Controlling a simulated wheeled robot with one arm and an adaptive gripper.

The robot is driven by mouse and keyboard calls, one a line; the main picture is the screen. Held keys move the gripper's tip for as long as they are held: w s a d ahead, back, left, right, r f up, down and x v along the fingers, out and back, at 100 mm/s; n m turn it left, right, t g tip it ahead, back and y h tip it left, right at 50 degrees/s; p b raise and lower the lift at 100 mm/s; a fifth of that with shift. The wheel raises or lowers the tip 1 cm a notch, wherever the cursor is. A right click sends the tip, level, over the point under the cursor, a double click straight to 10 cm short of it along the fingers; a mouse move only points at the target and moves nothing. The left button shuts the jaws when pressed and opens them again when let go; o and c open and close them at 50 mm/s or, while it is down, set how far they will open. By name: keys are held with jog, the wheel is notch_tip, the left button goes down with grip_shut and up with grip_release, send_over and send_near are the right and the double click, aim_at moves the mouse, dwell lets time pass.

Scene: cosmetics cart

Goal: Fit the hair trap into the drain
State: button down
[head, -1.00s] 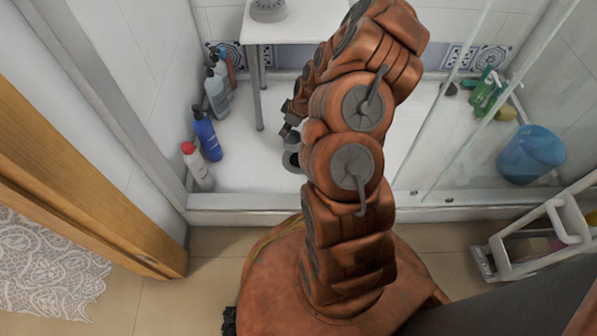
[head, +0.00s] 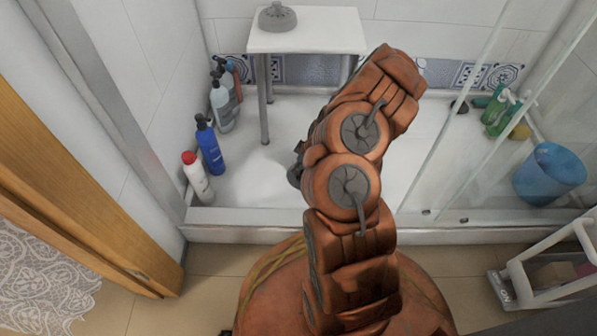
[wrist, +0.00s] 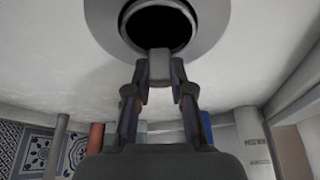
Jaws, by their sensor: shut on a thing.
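In the wrist view my gripper (wrist: 159,72) is shut on a small grey block, which I take to be part of the hair trap (wrist: 159,65). Just beyond it is a wide grey ring with a dark round opening, which looks like the drain (wrist: 209,22), in the white floor. The block overlaps the ring's near edge in the picture; I cannot tell whether they touch. The block is not seen inside the opening. In the head view my arm hides most of my gripper and the drain area; only a dark bit shows at the arm's left.
A white stool (head: 330,32) bears a grey round knobbed piece (head: 277,17). A blue bottle (head: 209,150), a red-capped bottle (head: 197,180) and other bottles line the left wall. A blue bucket (head: 550,175) and glass panels are at right. A low sill (head: 240,228) edges the shower.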

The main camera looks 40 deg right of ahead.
jog(key=shift+f, duration=0.5)
jog(key=shift+f, duration=0.2)
jog(key=c, duration=1)
grip_release()
jog(key=shift+r, duration=0.1)
